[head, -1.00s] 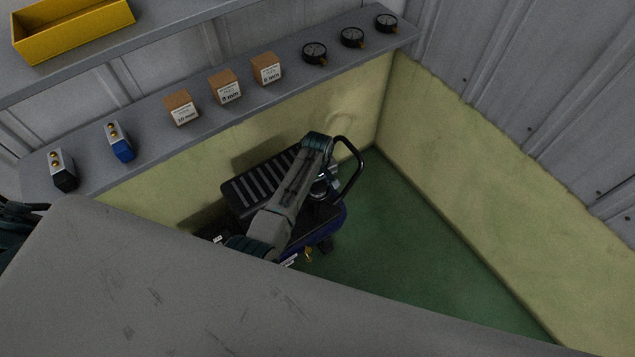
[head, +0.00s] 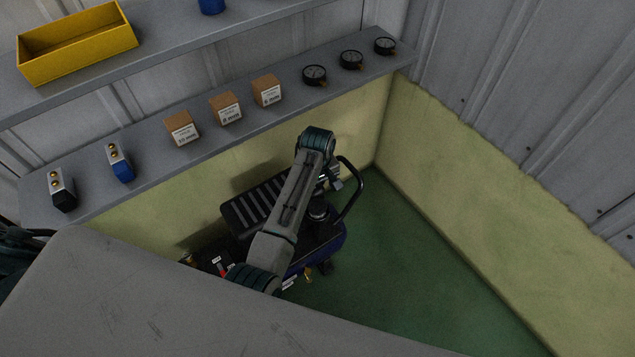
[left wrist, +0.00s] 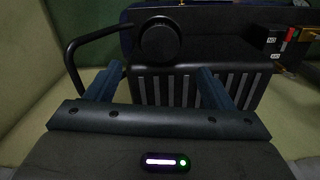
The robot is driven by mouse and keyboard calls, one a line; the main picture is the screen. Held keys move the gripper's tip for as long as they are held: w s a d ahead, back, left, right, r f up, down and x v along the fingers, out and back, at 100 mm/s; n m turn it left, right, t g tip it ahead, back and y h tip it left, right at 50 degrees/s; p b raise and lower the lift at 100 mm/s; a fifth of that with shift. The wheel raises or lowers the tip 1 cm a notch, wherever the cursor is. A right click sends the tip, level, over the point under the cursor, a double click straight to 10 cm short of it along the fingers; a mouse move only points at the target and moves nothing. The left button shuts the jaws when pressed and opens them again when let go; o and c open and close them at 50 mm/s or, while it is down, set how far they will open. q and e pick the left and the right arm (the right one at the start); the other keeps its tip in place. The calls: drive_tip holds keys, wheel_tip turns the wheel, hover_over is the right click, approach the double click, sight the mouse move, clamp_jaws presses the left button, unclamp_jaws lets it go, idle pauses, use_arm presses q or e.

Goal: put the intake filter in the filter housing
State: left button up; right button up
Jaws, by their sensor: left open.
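The blue-bodied compressor (head: 328,240) stands on the green floor by the wall, with a black ribbed cover and a curved black handle. A round black part (head: 318,211) sits on its top beside the handle; it also shows in the left wrist view (left wrist: 160,42). It looks like the filter housing; I cannot tell whether the intake filter is inside it. My left gripper (head: 334,182) is above the compressor, next to the round part and apart from it. In the left wrist view the fingers (left wrist: 158,84) are open with nothing between them. My right gripper is out of view.
A grey shelf on the wall holds small boxes (head: 226,107), gauges (head: 314,75) and two valve-like blocks (head: 119,161). A yellow bin (head: 76,42) and a blue item (head: 211,5) are on the shelf above. The green floor (head: 420,270) right of the compressor is clear.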

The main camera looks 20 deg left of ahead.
use_arm(q)
drive_tip(key=shift+r, duration=1.3)
